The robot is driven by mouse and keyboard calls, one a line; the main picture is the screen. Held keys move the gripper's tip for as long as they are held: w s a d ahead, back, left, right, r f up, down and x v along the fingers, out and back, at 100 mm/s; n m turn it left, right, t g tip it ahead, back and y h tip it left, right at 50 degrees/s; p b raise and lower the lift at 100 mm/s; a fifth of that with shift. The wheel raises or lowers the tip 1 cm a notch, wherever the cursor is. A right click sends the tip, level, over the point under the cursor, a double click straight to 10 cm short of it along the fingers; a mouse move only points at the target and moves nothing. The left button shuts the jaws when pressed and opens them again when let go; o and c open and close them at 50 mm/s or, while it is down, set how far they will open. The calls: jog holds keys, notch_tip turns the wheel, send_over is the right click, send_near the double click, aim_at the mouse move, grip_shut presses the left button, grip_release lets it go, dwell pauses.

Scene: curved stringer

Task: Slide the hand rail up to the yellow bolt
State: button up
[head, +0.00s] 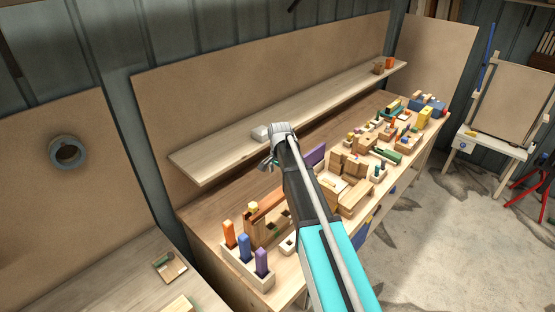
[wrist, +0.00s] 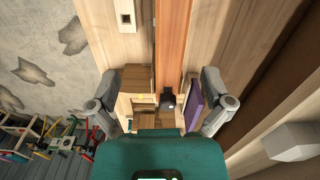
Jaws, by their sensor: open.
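The reddish-brown hand rail (head: 268,202) lies along a light wooden stringer block on the bench, left of my arm in the head view. A small yellow piece (head: 253,208), apparently the yellow bolt, is at its left end. In the wrist view the rail (wrist: 173,42) runs down from the top edge towards a black piece (wrist: 167,101). My gripper (wrist: 160,82) is open, its fingers on either side of the rail's lower end with gaps and no visible contact. The yellow bolt is not seen in the wrist view. My arm hides the rail's right part in the head view.
A purple panel (wrist: 195,103) stands close inside the right finger in the wrist view. A stand with orange, blue and purple pegs (head: 247,262) is left on the bench. A shelf (head: 222,150) with a white block (head: 260,133) runs behind. Several wooden toys crowd the right.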

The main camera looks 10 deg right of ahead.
aim_at(278, 193)
jog(key=shift+w+r+m+p, duration=0.2)
jog(key=shift+w+r, duration=0.15)
jog(key=shift+w, duration=0.2)
jog(key=shift+w+r+m+p, duration=0.1)
jog(key=shift+w+r+m, duration=0.15)
jog(key=shift+w, duration=0.25)
jog(key=shift+f, duration=0.1)
notch_tip(278, 193, down, 14)
jog(key=b, duration=1.4)
jog(key=shift+r, duration=0.25)
jog(key=c, duration=1.3)
jog(key=shift+o, duration=0.2)
jog(key=shift+s, duration=0.1)
jog(key=shift+a, duration=0.1)
